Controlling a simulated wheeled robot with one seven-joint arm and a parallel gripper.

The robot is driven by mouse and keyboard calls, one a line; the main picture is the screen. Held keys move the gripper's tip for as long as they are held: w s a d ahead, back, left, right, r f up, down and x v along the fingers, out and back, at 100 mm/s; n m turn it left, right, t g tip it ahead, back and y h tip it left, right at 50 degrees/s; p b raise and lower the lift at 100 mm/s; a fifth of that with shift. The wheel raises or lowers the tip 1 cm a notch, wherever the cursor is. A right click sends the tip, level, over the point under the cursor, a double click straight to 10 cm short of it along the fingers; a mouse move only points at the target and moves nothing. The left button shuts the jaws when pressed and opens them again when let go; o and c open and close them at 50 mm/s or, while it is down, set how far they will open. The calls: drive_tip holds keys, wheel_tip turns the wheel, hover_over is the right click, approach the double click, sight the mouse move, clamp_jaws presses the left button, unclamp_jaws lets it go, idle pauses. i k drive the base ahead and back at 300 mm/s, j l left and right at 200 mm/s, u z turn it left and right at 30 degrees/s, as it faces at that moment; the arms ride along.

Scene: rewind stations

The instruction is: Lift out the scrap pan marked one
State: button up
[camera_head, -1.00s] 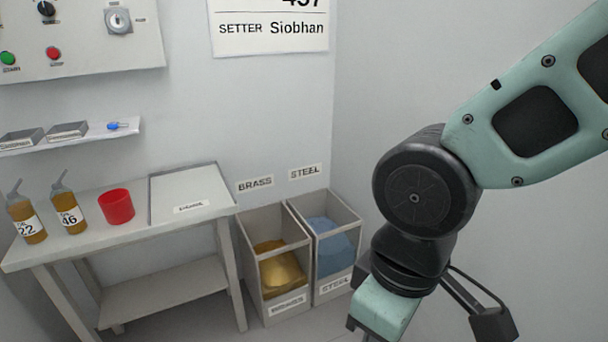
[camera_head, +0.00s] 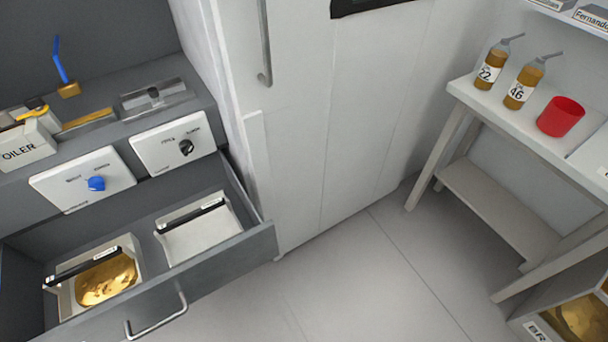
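Two scrap pans sit side by side in a pulled-out grey drawer (camera_head: 215,262) at the lower left. The left pan (camera_head: 66,302) is pale with a dark bar along its back edge and holds gold-coloured scrap (camera_head: 108,281). The right pan (camera_head: 200,238) is pale, has a similar dark bar, and looks empty. Small labels are on both bars, but I cannot read which one is marked one. My gripper is out of view, and nothing of my arm shows near the drawer.
The drawer has a front handle (camera_head: 158,318). Above it are a panel with a blue knob (camera_head: 96,184) and one with a black knob (camera_head: 187,148). A tall white cabinet (camera_head: 310,130) stands beside it. A bench (camera_head: 525,130) with oil bottles and a red cup is at right. The floor (camera_head: 350,275) between is clear.

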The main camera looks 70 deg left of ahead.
sight(86, 282)
drive_tip(key=u, duration=3.7)
drive_tip(key=i+j+z, duration=0.3)
drive_tip(key=i+j, duration=0.15)
drive_tip(key=j, duration=0.2)
